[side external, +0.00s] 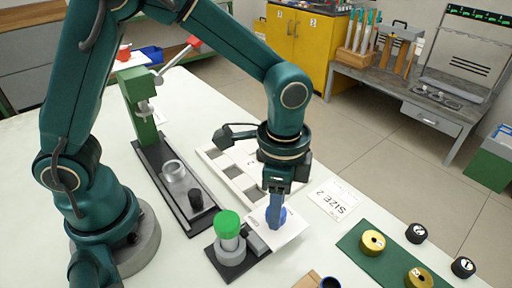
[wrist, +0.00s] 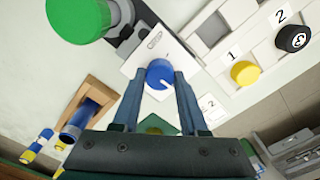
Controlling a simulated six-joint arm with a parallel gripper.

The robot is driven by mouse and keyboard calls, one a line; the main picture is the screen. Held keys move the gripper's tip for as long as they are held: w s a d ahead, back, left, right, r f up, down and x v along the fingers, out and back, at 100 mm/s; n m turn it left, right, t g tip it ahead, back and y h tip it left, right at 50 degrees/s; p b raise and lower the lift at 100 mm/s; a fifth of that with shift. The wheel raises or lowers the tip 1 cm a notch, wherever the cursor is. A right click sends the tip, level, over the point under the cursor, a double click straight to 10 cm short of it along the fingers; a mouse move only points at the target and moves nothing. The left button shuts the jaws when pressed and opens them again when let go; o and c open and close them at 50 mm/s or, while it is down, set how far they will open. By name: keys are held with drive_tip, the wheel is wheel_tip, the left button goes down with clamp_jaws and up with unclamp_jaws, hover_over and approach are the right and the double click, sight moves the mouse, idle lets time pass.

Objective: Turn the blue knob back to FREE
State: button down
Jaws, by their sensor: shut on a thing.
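The blue knob (wrist: 159,73) is round with a short white mark on its face, pointing toward the lower right in the wrist view. It sits on a white plate (wrist: 141,61) with small dark lettering that I cannot read. In the side view the knob (side external: 283,213) is partly hidden behind the fingers. My gripper (side external: 275,217) reaches down from above and is shut on the knob, one finger on each side. Its fingers also show in the wrist view (wrist: 163,77).
A green-topped cylinder (side external: 228,224) stands on a dark base beside the knob. A white compartment tray (side external: 213,163) lies behind. A green mat (side external: 355,247) with brass-coloured rings is at right. A green press (side external: 138,105) stands at left.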

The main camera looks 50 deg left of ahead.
idle(0.4)
drive_tip(key=shift+c, duration=2.2)
unclamp_jaws()
drive_tip(key=shift+r, duration=0.15)
drive_tip(key=shift+r, duration=2.45)
